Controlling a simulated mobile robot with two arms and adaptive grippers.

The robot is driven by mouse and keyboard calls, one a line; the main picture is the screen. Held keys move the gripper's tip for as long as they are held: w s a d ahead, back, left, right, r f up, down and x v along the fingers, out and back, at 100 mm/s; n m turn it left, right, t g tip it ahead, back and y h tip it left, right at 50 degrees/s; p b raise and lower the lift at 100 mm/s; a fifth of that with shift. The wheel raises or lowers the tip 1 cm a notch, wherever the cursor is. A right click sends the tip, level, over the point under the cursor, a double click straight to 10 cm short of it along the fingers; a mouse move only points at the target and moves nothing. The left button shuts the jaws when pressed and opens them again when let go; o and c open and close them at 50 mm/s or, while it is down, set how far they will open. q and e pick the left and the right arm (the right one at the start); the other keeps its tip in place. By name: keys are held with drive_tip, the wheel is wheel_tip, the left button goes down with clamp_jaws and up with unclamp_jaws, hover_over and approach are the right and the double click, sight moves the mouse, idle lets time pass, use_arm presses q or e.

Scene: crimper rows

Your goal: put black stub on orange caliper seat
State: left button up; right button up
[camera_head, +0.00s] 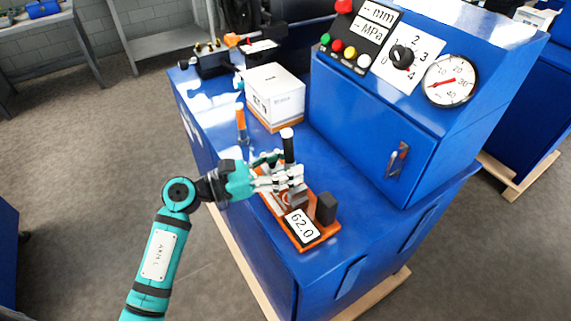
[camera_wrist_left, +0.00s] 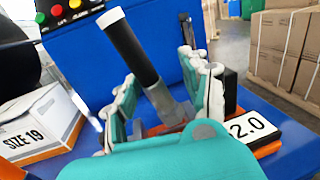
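The black stub (camera_head: 288,150) has a white top and stands upright in the head view. In the left wrist view the stub (camera_wrist_left: 132,52) runs down to a grey part between the fingers. The orange caliper (camera_head: 311,240) lies on the blue bench, with a 62.0 display and a black block at its near end. My left gripper (camera_head: 284,180) is over the caliper, around the stub's lower part. In the wrist view its fingers (camera_wrist_left: 163,95) are apart, with gaps beside the stub. The fingers hide the stub's foot in the head view, so its exact contact is unclear. My right gripper is not in view.
A white SIZE 19 box (camera_wrist_left: 38,125) on an orange base stands on the bench; it also shows behind the gripper (camera_head: 275,95). An orange-topped stub (camera_head: 241,120) stands near it. The blue cabinet (camera_head: 375,135) with dial and buttons rises right of the caliper.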

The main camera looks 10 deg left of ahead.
use_arm(q)
drive_tip(key=b+v, duration=0.2)
drive_tip(key=v, duration=1)
drive_tip(key=shift+r+b, duration=0.35)
drive_tip(key=shift+r, duration=0.15)
